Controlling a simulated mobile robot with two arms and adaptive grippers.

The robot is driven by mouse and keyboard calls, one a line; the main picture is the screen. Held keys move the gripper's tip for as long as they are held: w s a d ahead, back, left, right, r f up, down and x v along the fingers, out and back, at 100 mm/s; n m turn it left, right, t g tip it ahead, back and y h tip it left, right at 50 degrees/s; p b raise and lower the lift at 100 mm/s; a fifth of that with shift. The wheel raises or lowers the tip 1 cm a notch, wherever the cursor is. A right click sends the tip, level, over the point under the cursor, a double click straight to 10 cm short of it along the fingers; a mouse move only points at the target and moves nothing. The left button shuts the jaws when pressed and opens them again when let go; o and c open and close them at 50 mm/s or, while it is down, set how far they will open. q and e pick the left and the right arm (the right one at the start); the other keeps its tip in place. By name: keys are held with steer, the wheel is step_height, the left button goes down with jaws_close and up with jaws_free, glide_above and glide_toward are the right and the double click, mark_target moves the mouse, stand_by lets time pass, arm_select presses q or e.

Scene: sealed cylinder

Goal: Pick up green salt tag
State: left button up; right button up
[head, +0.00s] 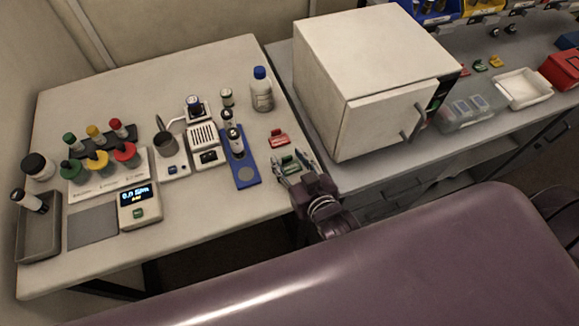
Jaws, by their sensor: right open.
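A small green tag (290,165) lies near the front right corner of the white table. My right gripper (295,166) reaches in over the table edge from the front. Its fingers are open, one on each side of the green tag; I cannot tell whether they touch it. A red tag (279,138) lies just behind the green one. Any lettering on the tags is too small to read. My left gripper is not in view.
Left of the tags, a blue plate (246,178) holds dark-capped vials. A blue-capped bottle (262,90) stands behind the tags. A white box oven (370,80) stands on the grey counter to the right. A scale (139,207) is at the left.

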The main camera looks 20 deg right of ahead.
steer(key=shift+s, duration=0.1)
steer(key=c, duration=0.9)
steer(key=shift+r, duration=0.1)
steer(key=shift+c, duration=0.2)
